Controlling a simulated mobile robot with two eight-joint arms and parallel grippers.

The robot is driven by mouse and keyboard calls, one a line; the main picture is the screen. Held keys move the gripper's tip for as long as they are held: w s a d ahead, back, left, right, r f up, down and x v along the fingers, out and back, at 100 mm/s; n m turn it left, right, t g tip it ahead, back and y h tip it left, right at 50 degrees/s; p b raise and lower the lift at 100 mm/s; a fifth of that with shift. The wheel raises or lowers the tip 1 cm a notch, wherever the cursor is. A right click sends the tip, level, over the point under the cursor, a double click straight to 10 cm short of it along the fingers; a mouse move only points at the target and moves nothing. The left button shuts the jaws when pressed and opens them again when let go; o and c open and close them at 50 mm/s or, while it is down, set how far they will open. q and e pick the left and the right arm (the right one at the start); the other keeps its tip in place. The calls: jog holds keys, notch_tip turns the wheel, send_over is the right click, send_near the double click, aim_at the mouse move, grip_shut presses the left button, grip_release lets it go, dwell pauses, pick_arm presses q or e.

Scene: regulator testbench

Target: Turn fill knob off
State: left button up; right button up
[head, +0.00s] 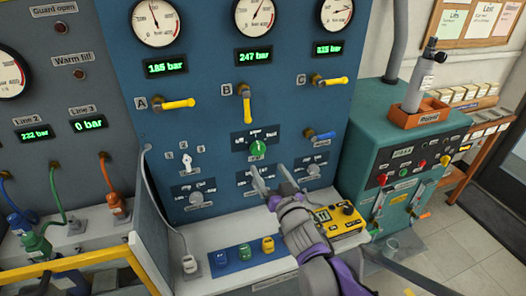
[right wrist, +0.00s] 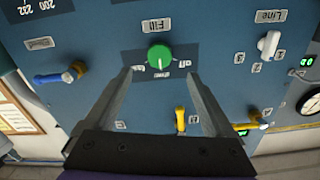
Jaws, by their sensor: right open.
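The green fill knob (head: 258,148) sits on a dark label plate (head: 243,140) on the blue panel, below the middle yellow valve handle. In the right wrist view, the knob (right wrist: 159,55) is turned upside down with the picture, near the "Fill" label (right wrist: 156,27). My right gripper (head: 272,174) is open and empty, just below and in front of the knob in the head view. In the right wrist view its two fingers (right wrist: 160,80) point toward the knob, one on each side, and the knob appears beyond their tips. Contact is not visible. My left gripper is not in view.
Yellow valve handles (head: 245,103) and a blue handle (head: 322,136) stick out near the knob. Grey knobs (head: 195,195) sit lower on the panel. A yellow device (head: 340,221) lies on the white ledge beside my right arm. A teal cabinet (head: 385,125) stands to the right.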

aim_at(259, 151)
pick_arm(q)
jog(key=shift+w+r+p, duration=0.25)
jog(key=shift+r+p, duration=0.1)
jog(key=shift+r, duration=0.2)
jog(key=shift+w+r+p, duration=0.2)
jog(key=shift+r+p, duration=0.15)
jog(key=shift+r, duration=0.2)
pick_arm(e)
jog(key=x, duration=0.9)
jog(key=shift+s, duration=0.1)
jog(key=c, duration=1.4)
jog(key=n, duration=0.3)
jog(key=shift+d, duration=0.1)
jog(key=n, duration=0.2)
jog(key=shift+n, duration=0.3)
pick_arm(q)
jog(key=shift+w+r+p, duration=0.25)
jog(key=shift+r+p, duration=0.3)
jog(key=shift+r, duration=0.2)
pick_arm(e)
jog(key=n, duration=0.6)
jog(key=shift+n, duration=0.3)
